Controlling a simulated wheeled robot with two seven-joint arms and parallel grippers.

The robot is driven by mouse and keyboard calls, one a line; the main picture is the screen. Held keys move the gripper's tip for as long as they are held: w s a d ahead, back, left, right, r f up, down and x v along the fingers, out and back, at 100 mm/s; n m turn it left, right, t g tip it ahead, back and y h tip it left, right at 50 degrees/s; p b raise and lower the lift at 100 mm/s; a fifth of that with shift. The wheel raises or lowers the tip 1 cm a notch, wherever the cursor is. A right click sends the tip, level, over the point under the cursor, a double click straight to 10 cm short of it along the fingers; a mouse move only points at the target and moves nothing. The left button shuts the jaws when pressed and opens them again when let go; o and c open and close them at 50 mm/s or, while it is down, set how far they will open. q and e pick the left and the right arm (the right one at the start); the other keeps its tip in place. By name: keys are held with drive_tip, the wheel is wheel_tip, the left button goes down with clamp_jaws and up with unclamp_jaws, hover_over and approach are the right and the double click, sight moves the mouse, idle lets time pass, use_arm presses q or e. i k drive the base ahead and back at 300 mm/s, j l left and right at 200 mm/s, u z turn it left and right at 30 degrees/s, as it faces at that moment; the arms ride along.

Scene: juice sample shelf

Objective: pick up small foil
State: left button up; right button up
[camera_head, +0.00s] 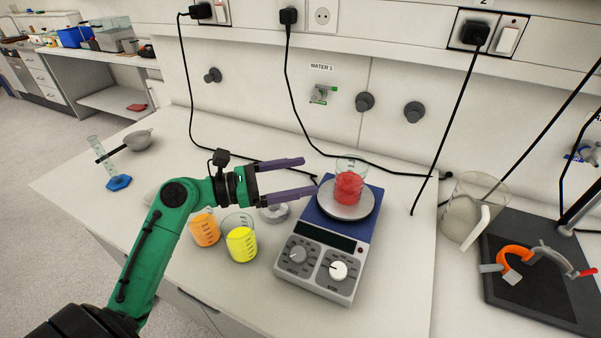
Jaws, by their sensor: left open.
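My left gripper (309,176) reaches in from the left above the table, its two purple fingers spread apart with nothing between them. Its fingertips point right, toward a beaker of red liquid (348,188) on the round pan of a blue-and-grey scale (318,270). A small grey, roundish, shiny object (274,213) lies on the table below the fingers, left of the scale; it may be the small foil, but I cannot tell for sure. The lower finger partly overlaps it in the picture. My right gripper is out of view.
Beakers of orange (205,231) and yellow liquid (242,245) stand below the gripper. A blue-based cylinder (118,182) and a strainer (138,140) are at left. A large clear jug (462,205) and a dark board (540,285) are at right. Black cables hang behind.

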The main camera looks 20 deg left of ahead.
sight(277, 213)
drive_tip(key=k, duration=1.5)
